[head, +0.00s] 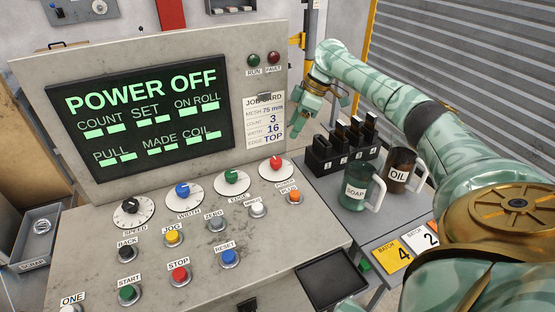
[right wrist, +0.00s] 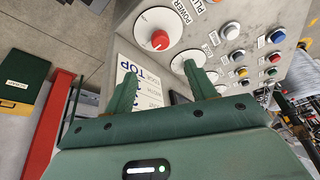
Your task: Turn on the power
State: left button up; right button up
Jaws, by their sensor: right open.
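The control panel's screen (head: 140,105) reads POWER OFF in green. The red power knob (head: 276,163) sits on a white round dial at the right end of the knob row. The red knob also shows in the right wrist view (right wrist: 160,40), beyond my fingers. My right gripper (head: 310,105) is raised beside the job card, at the right edge of the upright panel. In the right wrist view my right gripper (right wrist: 160,85) has its two green fingers apart with nothing between them, short of the knob. My left gripper is not in view.
Green (head: 232,176) and blue (head: 182,190) knobs stand left of the red one. Several push buttons, including an orange one (head: 295,197), sit below. Right of the console are a black block rack (head: 325,160), a soap mug (head: 358,190) and an oil mug (head: 400,165).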

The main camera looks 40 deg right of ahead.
aim_at(277, 160)
jog(key=b+x, duration=0.3)
jog(key=x, duration=1)
jog(key=c, duration=1)
